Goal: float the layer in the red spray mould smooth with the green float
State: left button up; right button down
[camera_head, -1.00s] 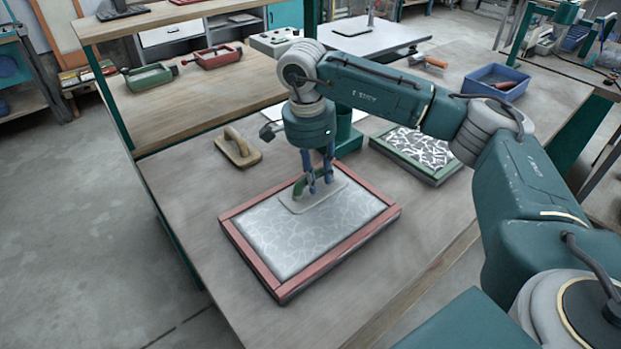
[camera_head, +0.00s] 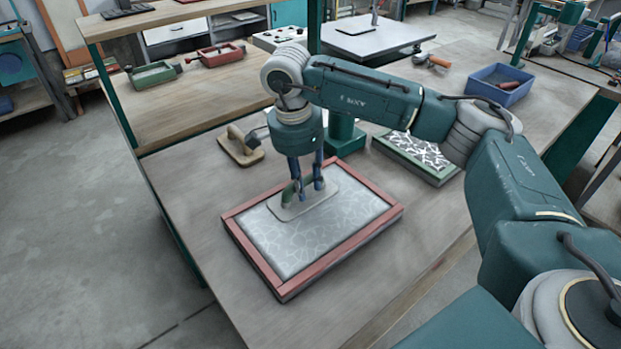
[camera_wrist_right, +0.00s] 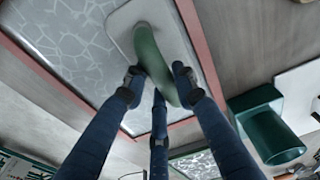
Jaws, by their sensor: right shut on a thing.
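The red spray mould (camera_head: 343,257) lies on the workbench, and its red rim also shows in the right wrist view (camera_wrist_right: 52,74). A grey layer (camera_head: 300,245) with a pale web pattern fills it. My right gripper (camera_head: 305,185) is shut on the handle of the green float (camera_head: 320,204). In the right wrist view the gripper's fingers (camera_wrist_right: 158,85) close around the float's green handle (camera_wrist_right: 150,55). The float's pale plate lies flat over the far part of the layer, near the back rim. My left gripper is not in view.
A tan-handled float (camera_head: 241,150) lies behind the mould. A green mould (camera_head: 440,180) with white strands on a dark ground stands to the right. A blue bin (camera_head: 497,86) is farther back. The bench left of the red mould is clear.

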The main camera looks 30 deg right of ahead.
jog(key=shift+s+a, duration=0.15)
jog(key=shift+a, duration=1.05)
jog(key=shift+s+a, duration=0.2)
jog(key=shift+a, duration=0.95)
jog(key=shift+s+a, duration=0.15)
jog(key=shift+a, duration=1.05)
jog(key=shift+r, duration=0.15)
notch_tip(320, 180, up, 7)
jog(key=p, duration=0.3)
jog(key=s+a+r+n+t+y, duration=0.1)
jog(key=s+n, duration=1)
jog(key=n, duration=0.5)
jog(key=shift+s+a, duration=0.25)
jog(key=shift+a, duration=0.15)
